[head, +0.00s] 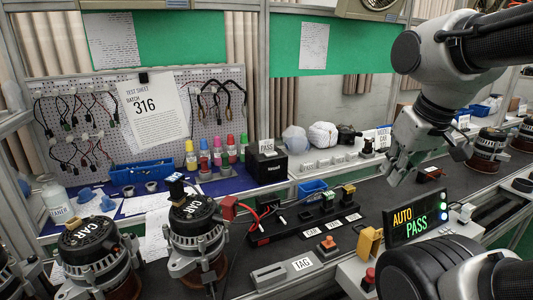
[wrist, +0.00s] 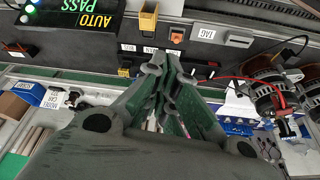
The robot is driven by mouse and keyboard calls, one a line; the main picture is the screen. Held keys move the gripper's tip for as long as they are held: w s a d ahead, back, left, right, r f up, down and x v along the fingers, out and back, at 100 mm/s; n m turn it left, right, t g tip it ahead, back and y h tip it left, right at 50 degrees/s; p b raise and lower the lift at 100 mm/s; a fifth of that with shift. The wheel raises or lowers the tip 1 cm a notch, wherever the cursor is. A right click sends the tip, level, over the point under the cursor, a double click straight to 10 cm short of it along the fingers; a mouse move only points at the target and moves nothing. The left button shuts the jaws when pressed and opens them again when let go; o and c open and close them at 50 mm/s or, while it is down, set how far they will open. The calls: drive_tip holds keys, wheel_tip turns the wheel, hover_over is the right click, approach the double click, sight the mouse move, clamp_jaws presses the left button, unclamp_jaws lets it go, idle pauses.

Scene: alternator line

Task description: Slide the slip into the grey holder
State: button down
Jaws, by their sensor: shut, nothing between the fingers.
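A low grey holder (head: 275,276) with a white TAG label lies on the dark bench at the front middle in the head view. It also shows upside down at the top of the wrist view (wrist: 238,40). I cannot pick out a loose slip for certain in either view. My gripper (head: 396,176) hangs above the bench at the right, behind the AUTO PASS display and well away from the holder. In the wrist view my gripper's fingers (wrist: 165,68) are together with nothing held between them.
The lit AUTO PASS display (head: 417,219) and a yellow part (head: 370,241) stand right of the holder. A black labelled strip with connectors (head: 285,232) lies behind it. Alternators (head: 196,232) stand at the left. A black box (head: 268,167) stands at the back.

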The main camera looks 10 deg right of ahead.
drive_tip(key=c, duration=2.2)
unclamp_jaws()
drive_tip(key=shift+o, duration=1.3)
drive_tip(key=shift+w+r, duration=0.1)
drive_tip(key=shift+w, duration=0.05)
drive_tip(key=w+a+r+m+g, duration=0.15)
drive_tip(key=w+r+m, duration=0.4)
drive_tip(key=w, duration=0.75)
drive_tip(key=m+g, duration=0.3)
drive_tip(key=m, duration=0.7)
hover_over(267, 142)
wheel_tip(267, 142, down, 9)
wheel_tip(267, 142, down, 8)
drive_tip(key=shift+w, duration=0.1)
clamp_jaws()
